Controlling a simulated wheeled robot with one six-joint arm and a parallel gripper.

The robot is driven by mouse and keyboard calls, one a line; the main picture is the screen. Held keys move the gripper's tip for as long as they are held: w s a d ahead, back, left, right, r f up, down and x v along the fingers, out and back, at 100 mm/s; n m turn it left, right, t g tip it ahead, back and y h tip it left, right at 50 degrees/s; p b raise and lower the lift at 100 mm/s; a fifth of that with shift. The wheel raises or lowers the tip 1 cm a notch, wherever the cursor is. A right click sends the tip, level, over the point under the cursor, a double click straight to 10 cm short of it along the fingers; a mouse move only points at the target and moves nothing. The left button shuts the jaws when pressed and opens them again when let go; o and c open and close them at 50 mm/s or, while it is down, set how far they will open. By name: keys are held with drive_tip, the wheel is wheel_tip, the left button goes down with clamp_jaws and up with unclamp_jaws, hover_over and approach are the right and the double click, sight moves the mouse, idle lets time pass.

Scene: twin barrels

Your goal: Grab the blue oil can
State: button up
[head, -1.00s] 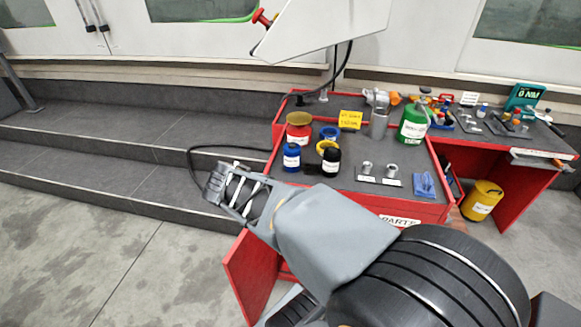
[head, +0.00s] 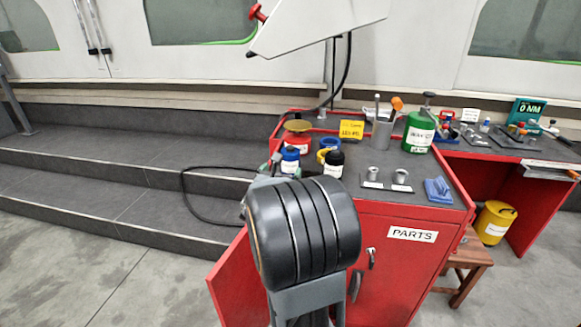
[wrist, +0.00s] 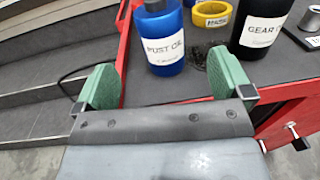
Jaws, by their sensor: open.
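The blue oil can (wrist: 165,52) stands upright at the left front of the red cabinet's top, with a white label and a dark cap. It also shows in the head view (head: 290,160), partly hidden behind my arm. My gripper (wrist: 165,88) is open and empty, its two green fingers pointing at the can. In the wrist view the can lies ahead of and between the fingers, a little left of the middle of the right finger. No contact shows. In the head view my dark arm joint hides most of the gripper.
A black gear oil bottle (wrist: 265,25) stands just right of the can, with a yellow ring (wrist: 212,14) behind. A red can (head: 297,140) is behind it. The red cabinet (head: 400,270) has a front edge below my gripper. Grey steps (head: 100,185) lie left.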

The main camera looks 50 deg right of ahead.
sight(290, 155)
drive_tip(key=x, duration=1)
drive_tip(key=shift+d+r, duration=0.1)
drive_tip(key=shift+r, duration=0.05)
drive_tip(key=c, duration=1.1)
drive_tip(key=shift+c, duration=0.6)
drive_tip(key=shift+r, duration=0.15)
